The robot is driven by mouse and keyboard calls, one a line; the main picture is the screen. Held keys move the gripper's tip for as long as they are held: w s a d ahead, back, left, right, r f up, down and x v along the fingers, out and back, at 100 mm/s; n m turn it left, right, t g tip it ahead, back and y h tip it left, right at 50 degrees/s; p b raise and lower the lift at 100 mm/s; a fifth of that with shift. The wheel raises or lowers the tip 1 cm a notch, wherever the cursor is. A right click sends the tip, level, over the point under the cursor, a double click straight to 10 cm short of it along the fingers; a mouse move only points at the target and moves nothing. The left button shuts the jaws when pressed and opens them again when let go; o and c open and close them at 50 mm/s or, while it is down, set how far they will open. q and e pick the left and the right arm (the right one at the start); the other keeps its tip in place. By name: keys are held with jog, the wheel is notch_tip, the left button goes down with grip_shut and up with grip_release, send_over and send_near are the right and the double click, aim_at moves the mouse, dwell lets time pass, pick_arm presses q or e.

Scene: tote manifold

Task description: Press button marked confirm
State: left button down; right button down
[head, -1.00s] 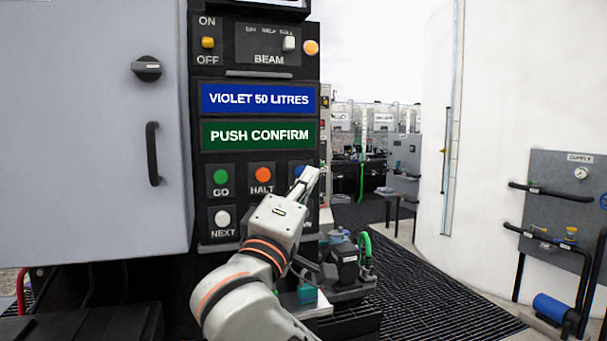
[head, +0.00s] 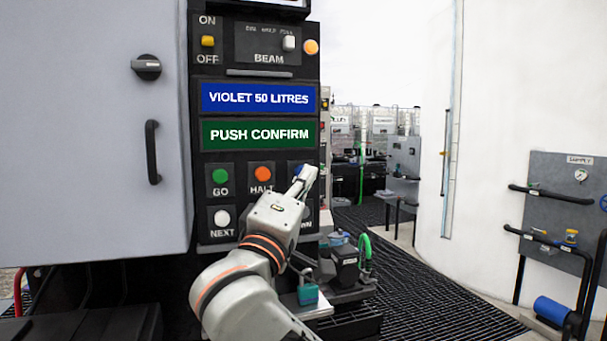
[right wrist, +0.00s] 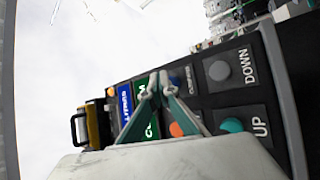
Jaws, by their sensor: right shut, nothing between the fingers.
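The dark control panel (head: 244,181) carries several round buttons. A blue button (head: 298,169) sits at the right end of the upper row, mostly hidden behind my right gripper (head: 306,171); its label is covered in the head view. The green screen (head: 260,135) reads PUSH CONFIRM. My right gripper is shut and empty, its tips at the blue button; I cannot tell whether they touch it. In the right wrist view the closed fingers (right wrist: 158,84) reach toward the panel beside a small, blurred label. My left gripper is not in view.
Close by are the green GO button (head: 220,176), the orange HALT button (head: 263,174) and the white NEXT button (head: 222,218). The grey DOWN button (right wrist: 218,71) and teal UP button (right wrist: 232,125) show in the right wrist view. A grey cabinet door (head: 90,130) stands left.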

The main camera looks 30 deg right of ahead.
jog(key=shift+w+d+b, duration=0.15)
jog(key=shift+w+b, duration=0.15)
jog(key=shift+w, duration=0.25)
dwell(0.4)
jog(key=shift+s, duration=0.15)
dwell(0.3)
jog(key=shift+s+a, duration=0.25)
jog(key=shift+s, duration=0.6)
jog(key=shift+s, duration=0.1)
jog(key=s, duration=0.2)
jog(key=s+a, duration=0.1)
jog(key=s, duration=0.1)
jog(key=shift+s+a+b, duration=0.1)
jog(key=shift+s+b, duration=0.25)
dwell(0.6)
